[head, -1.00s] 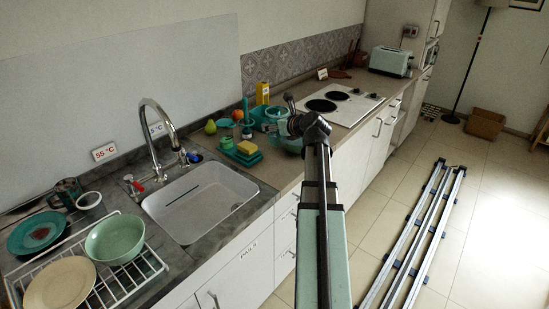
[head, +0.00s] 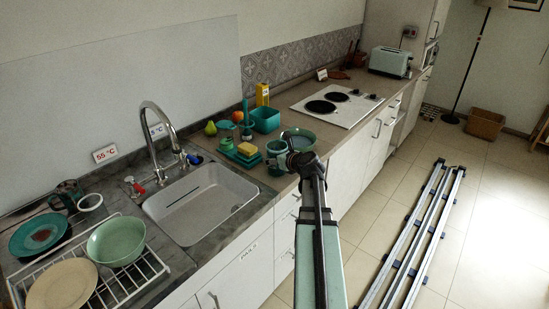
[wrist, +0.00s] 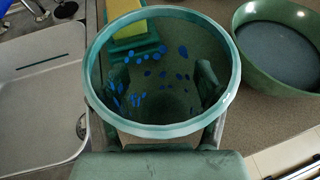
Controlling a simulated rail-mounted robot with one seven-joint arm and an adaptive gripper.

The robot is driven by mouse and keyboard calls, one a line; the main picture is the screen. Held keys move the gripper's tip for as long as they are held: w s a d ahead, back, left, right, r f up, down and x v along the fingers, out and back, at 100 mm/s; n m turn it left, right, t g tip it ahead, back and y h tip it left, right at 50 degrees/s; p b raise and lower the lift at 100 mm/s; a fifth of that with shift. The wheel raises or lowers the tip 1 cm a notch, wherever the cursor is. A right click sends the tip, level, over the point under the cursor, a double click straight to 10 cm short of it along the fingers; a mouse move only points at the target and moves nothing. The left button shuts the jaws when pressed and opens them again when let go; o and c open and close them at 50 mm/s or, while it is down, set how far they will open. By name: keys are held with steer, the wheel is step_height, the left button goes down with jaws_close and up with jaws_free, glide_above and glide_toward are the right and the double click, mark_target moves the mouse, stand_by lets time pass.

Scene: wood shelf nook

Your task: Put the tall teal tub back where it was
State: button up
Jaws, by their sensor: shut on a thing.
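The tall teal tub (head: 277,149) is in my gripper (head: 296,160) near the counter's front edge, left of the green bowl (head: 305,135). In the wrist view, the tub's pale teal rim (wrist: 165,12) is a wide ring, with blue spots showing within it. My gripper's fingers (wrist: 163,85) are on opposite sides of the tub, and the gripper is shut on it. The tub looks roughly upright. I cannot tell whether its base touches the counter.
A yellow sponge (head: 247,149) on a green tray (head: 233,158) is close to the tub's left. A teal square container (head: 265,118) and a brush (head: 247,131) stand behind. The sink (head: 205,200) is left; the hob (head: 336,104) is farther right.

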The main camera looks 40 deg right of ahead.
steer(key=shift+f, duration=0.3)
steer(key=o, duration=1.7)
steer(key=shift+c, duration=0.2)
steer(key=shift+r, duration=0.15)
steer(key=b+v, duration=0.1)
steer(key=v, duration=1.1)
steer(key=shift+b, duration=0.35)
